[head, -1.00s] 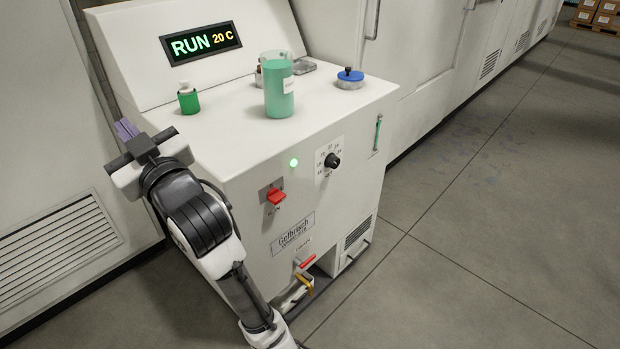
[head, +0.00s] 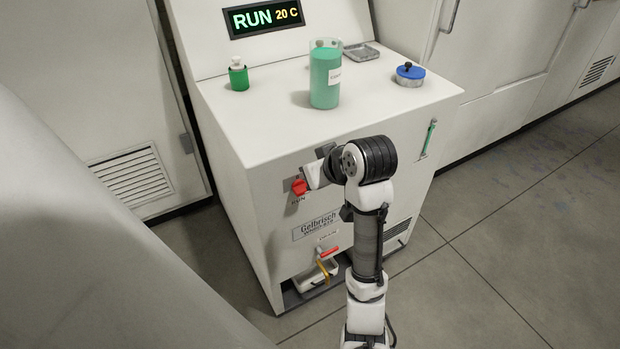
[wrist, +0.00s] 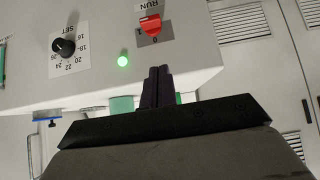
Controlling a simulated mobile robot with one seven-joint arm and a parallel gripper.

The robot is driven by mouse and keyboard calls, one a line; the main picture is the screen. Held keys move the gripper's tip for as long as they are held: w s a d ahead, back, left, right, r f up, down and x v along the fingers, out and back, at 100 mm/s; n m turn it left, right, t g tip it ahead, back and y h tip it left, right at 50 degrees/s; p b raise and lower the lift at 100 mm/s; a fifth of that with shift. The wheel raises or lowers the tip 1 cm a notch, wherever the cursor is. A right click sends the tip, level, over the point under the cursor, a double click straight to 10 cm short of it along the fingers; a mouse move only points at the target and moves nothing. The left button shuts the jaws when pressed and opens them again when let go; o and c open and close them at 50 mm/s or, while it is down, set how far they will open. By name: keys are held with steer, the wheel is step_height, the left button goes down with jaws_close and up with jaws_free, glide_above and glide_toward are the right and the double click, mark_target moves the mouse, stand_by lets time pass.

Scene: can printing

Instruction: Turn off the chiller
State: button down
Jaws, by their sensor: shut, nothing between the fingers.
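The chiller (head: 250,145) is a white cabinet with a lit display (head: 264,18) reading "RUN 20 C". Its red switch (head: 299,187) is on the front panel, with "RUN" printed below it. In the wrist view, which is upside down, the red switch (wrist: 151,25) sits between "RUN" and "0" marks, beside a lit green lamp (wrist: 122,61). My gripper (wrist: 160,72) is shut and empty, its fingertips close to the switch on the "0" side. I cannot tell whether they touch. In the head view my wrist hides the fingers, lamp and dial.
A black setting dial (wrist: 65,47) is beside the lamp. A green beaker (head: 324,78), small green bottle (head: 238,75) and blue-lidded jar (head: 409,73) stand on the chiller top. A red-handled drain valve (head: 328,252) is low on the front. Floor at right is clear.

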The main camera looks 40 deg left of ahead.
steer(key=shift+a, duration=0.1)
steer(key=p, duration=0.1)
glide_toward(296, 187)
steer(key=w+a, duration=0.1)
steer(key=a, duration=0.2)
steer(key=shift+w+a+f+p, duration=0.15)
steer(key=shift+f+p, duration=0.2)
steer(key=shift+f, duration=0.65)
steer(key=shift+w+a+f+p, duration=0.1)
steer(key=shift+a+f+p, duration=0.15)
steer(key=shift+f, duration=0.75)
steer(key=shift+s+t, duration=0.15)
steer(key=shift+t, duration=0.15)
